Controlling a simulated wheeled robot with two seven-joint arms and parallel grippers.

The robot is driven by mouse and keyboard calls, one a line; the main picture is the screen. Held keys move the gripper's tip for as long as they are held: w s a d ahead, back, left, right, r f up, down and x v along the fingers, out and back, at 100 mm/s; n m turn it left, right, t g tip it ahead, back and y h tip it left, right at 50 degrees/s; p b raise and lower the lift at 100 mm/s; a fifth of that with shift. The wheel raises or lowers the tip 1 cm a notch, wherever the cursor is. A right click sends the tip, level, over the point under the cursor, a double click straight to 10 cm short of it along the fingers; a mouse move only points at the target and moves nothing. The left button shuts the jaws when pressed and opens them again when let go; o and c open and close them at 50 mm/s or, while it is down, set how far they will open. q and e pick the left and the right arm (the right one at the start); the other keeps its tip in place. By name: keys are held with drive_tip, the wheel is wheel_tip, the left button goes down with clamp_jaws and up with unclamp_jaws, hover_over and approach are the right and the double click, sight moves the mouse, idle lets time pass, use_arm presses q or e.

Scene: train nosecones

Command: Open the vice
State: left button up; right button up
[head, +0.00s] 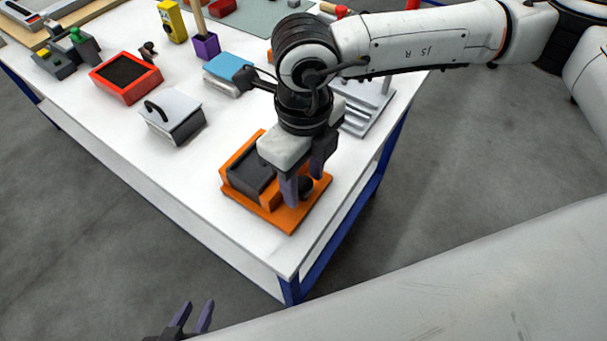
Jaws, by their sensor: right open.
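The vice (283,217) has an orange base and a dark grey block (250,179) between its orange jaws. It sits near the front corner of the white table. A round black knob (305,186) shows on its right side. My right gripper (305,196) is open, pointing down over the right part of the vice, with its fingers close to the knob. Whether they touch it I cannot tell. My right arm hides part of the vice's back. My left gripper (192,318) is at the bottom edge, below and away from the table, its two fingers apart and empty.
On the white table (110,148) stand a grey box with a black handle (172,117), a red tray (125,78), a blue-topped block (227,73), a purple holder (205,46) and a grey stepped rack (368,108). The table's front left strip is clear.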

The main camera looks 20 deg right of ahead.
drive_tip(key=c, duration=1.1)
drive_tip(key=shift+o, duration=0.2)
drive_tip(key=n+b, duration=0.2)
drive_tip(key=b, duration=0.1)
drive_tip(key=n+b, duration=0.1)
drive_tip(key=b, duration=0.2)
drive_tip(key=shift+f+n, duration=0.3)
drive_tip(key=shift+n, duration=0.1)
drive_tip(key=shift+n+b, duration=0.4)
drive_tip(key=shift+b, duration=0.25)
drive_tip(key=shift+r+n+b, duration=0.15)
drive_tip(key=shift+n+b, duration=0.85)
drive_tip(key=shift+b, duration=0.2)
drive_tip(key=shift+r+n+b, duration=0.15)
drive_tip(key=shift+n+b, duration=0.5)
drive_tip(key=shift+n, duration=0.05)
drive_tip(key=shift+r, duration=0.1)
use_arm(q)
wheel_tip(320, 180, down, 8)
drive_tip(key=w+d, duration=0.1)
drive_tip(key=d, duration=0.1)
drive_tip(key=shift+w, duration=0.2)
use_arm(e)
drive_tip(key=shift+n, duration=0.3)
use_arm(q)
drive_tip(key=shift+s+f, duration=0.1)
drive_tip(key=shift+s, duration=0.1)
use_arm(e)
drive_tip(key=shift+a, duration=0.1)
